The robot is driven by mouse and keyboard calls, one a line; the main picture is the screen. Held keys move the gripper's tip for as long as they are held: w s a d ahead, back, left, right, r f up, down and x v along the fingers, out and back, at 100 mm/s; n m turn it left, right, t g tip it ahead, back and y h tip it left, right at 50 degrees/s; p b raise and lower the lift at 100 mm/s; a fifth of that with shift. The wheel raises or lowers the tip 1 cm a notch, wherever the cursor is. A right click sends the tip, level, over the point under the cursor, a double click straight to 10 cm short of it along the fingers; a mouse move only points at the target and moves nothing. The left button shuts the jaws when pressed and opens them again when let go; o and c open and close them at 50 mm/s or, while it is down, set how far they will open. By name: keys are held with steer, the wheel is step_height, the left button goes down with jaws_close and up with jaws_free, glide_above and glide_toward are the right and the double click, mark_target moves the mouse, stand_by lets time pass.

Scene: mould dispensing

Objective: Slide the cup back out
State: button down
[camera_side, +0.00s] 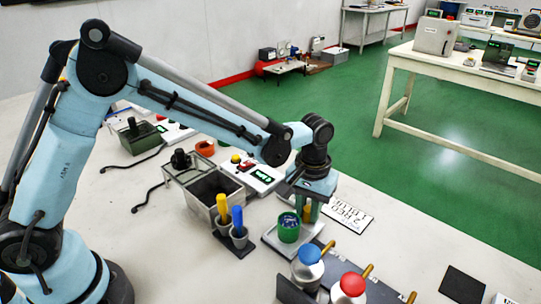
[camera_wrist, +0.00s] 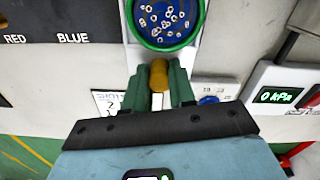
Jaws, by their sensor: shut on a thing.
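A green cup (camera_side: 289,228) stands upright on a pale plate (camera_side: 269,242) in the side view. In the wrist view the cup (camera_wrist: 190,38) is at the top, seen from above, with blue contents dotted with small pale rings or bubbles. My gripper (camera_wrist: 159,76) has its two green fingers on either side of the cup's yellow-brown handle (camera_wrist: 159,72), shut on it. In the side view my gripper (camera_side: 307,212) is just right of the cup, pointing down; the handle is mostly hidden there.
Two canisters, blue-capped (camera_side: 308,262) and red-capped (camera_side: 350,290), stand in front. Behind left are an open grey box (camera_side: 203,205), yellow and blue-handled tools (camera_side: 237,218) in holders, and a unit with a green display (camera_side: 261,176). A printed card (camera_side: 348,214) lies at right.

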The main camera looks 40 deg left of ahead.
steer(key=shift+a, duration=0.4)
steer(key=c, duration=0.9)
jaws_free()
steer(key=shift+c, duration=0.2)
steer(key=shift+d, duration=0.1)
steer(key=shift+r, duration=0.6)
step_height(320, 180, up, 11)
